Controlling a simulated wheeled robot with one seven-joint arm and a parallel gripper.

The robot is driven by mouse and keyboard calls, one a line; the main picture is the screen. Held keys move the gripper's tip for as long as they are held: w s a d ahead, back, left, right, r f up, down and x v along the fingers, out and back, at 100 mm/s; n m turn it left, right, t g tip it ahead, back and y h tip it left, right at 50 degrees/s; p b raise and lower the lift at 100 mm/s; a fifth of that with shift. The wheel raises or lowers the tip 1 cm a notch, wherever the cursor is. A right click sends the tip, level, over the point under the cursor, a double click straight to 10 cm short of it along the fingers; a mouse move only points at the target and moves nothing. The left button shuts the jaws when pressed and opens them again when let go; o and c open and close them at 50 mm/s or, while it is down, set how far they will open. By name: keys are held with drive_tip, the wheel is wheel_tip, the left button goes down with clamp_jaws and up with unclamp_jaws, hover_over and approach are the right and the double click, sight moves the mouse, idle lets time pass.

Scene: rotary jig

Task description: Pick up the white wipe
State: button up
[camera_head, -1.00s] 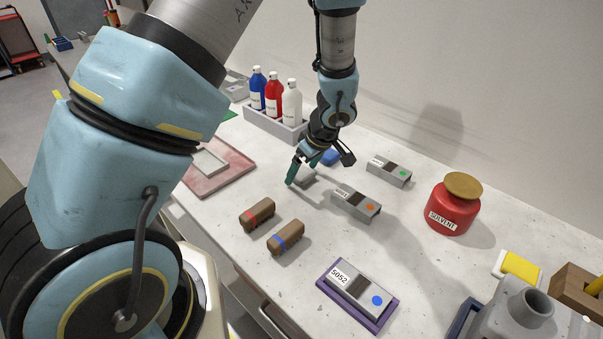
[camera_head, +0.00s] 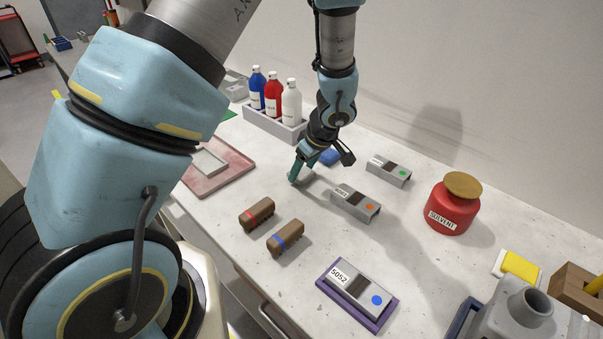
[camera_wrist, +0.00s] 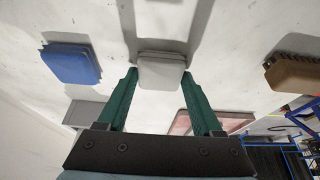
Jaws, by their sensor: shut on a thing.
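The white wipe (camera_wrist: 161,68) is a small pale folded pad between my two green fingertips in the wrist view. In the head view it is a pale patch (camera_head: 306,177) beside the fingers, partly hidden by them. My gripper (camera_wrist: 160,76) points down at the table and is shut on the wipe, one finger at each side. It also shows in the head view (camera_head: 295,179), at or just above the tabletop; I cannot tell whether the wipe touches the table.
A blue wipe (camera_head: 329,157) lies just behind the gripper. Grey labelled blocks (camera_head: 355,203) stand to the right, and two brown brushes (camera_head: 257,214) are in front. A bottle rack (camera_head: 270,126) and a pink tray (camera_head: 205,185) are to the left. A red solvent can (camera_head: 452,207) stands further right.

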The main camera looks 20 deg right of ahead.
sight(303, 172)
drive_tip(key=shift+r, duration=0.15)
wheel_tip(303, 172, up, 10)
drive_tip(key=b, duration=0.2)
idle(0.4)
drive_tip(key=o, duration=0.8)
drive_tip(key=shift+c, duration=0.2)
drive_tip(key=c, duration=0.6)
drive_tip(key=shift+c, duration=0.2)
